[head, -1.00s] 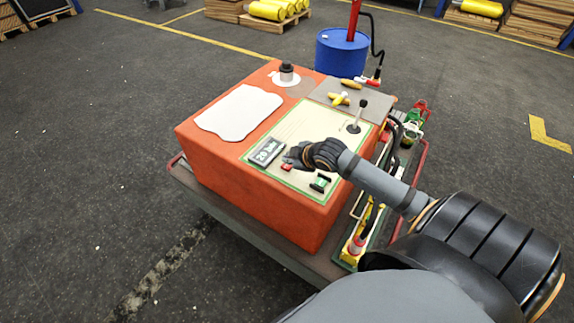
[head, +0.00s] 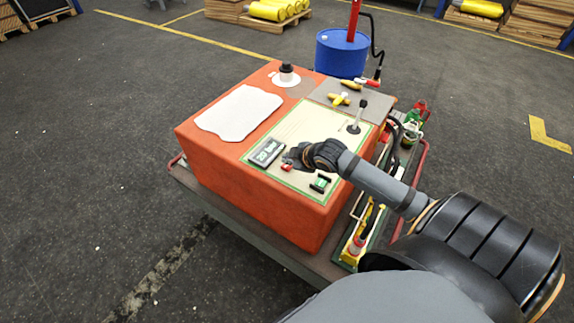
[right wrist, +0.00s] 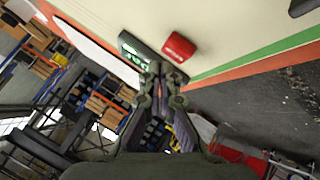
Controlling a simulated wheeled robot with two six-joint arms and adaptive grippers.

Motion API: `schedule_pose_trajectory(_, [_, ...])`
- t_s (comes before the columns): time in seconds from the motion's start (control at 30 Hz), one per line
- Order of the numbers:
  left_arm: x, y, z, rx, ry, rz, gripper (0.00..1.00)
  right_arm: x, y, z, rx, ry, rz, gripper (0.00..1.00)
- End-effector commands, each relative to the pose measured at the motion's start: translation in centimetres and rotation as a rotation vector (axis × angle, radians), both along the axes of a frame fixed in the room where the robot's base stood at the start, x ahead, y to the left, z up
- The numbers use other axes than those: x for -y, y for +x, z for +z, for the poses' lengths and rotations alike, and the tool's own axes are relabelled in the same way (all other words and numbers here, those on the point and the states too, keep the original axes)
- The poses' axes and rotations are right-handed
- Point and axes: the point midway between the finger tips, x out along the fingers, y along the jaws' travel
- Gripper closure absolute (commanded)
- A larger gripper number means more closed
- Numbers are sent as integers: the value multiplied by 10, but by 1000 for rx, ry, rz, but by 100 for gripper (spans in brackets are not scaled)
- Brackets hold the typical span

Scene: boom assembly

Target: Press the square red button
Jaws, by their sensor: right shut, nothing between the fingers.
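The square red button (head: 287,167) sits on the cream, green-edged panel (head: 310,125) on top of the orange box. In the right wrist view the red button (right wrist: 179,47) is just beyond my fingertips, a little to their right. My right gripper (head: 292,158) is shut and empty, held low at the button's back edge in the head view. In the right wrist view the right gripper (right wrist: 162,70) has its fingertips together. I cannot tell whether they touch the button. The display (head: 267,152) beside the button is lit with green characters. My left gripper is out of view.
A green and black switch (head: 320,183) is near the button. A lever (head: 357,117) stands at the panel's back right. Yellow pieces (head: 340,99) lie on a grey plate. A cart (head: 262,240) carries the orange box (head: 255,190). A blue drum (head: 342,53) stands behind.

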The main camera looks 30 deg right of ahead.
Motion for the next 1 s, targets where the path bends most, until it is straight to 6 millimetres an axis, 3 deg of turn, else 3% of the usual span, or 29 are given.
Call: schedule_pose_trajectory(1.0, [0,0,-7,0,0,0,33,0,0,-13,0,1,-1,100])
